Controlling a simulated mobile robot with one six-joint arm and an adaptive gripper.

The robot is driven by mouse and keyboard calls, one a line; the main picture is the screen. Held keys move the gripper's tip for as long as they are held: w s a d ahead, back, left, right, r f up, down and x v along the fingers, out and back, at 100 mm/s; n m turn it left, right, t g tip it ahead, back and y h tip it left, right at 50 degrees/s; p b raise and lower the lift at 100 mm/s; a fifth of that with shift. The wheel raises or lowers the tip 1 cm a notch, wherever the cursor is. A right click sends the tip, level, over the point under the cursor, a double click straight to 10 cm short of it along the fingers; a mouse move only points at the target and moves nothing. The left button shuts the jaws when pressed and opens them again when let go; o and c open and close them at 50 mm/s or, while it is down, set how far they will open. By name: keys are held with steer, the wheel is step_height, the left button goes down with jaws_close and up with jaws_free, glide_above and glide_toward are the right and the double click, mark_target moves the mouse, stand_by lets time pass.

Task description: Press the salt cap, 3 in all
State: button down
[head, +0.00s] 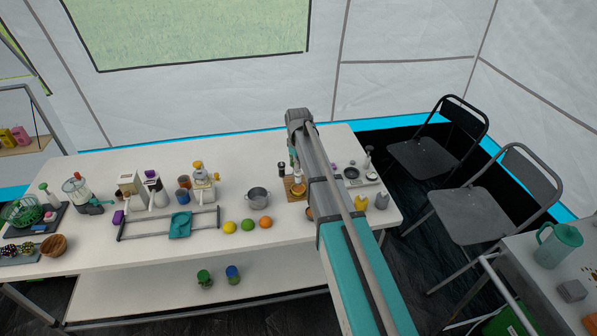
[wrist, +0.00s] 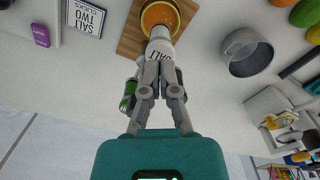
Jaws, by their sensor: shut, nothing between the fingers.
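In the wrist view the salt container (wrist: 161,34) is pale, with dark letters reading SALT on its side. It stands by an orange bowl (wrist: 158,12) on a wooden board (wrist: 131,40). My gripper (wrist: 159,62) is shut and empty, its fingertips at the container and covering part of it. I cannot tell whether they touch it, and its cap cannot be made out clearly. A small sign (wrist: 84,17) reads SALT TWO, with a smaller line below.
A grey pot (wrist: 247,53) stands right of the board in the wrist view. A green jar (wrist: 128,100) is close left of my fingers. A purple block (wrist: 41,35) lies by the sign. In the head view a towel rack (head: 135,236) and several fruits (head: 247,224) occupy the table's front.

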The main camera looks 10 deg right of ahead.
steer(key=shift+f+b, duration=0.95)
stand_by(0.6)
steer(key=shift+r, duration=0.15)
steer(key=shift+r+p, duration=0.8)
steer(key=shift+p, duration=0.2)
steer(key=shift+f+b, duration=0.8)
steer(key=shift+b, duration=0.05)
stand_by(1.1)
steer(key=shift+r+p, duration=0.8)
steer(key=shift+p, duration=0.05)
steer(key=shift+r, duration=0.1)
step_height(320, 180, up, 6)
steer(key=p, duration=0.6)
steer(key=shift+s, duration=0.1)
stand_by(0.7)
steer(key=s+m, duration=0.6)
steer(key=s, duration=2.2)
steer(key=shift+s, duration=0.25)
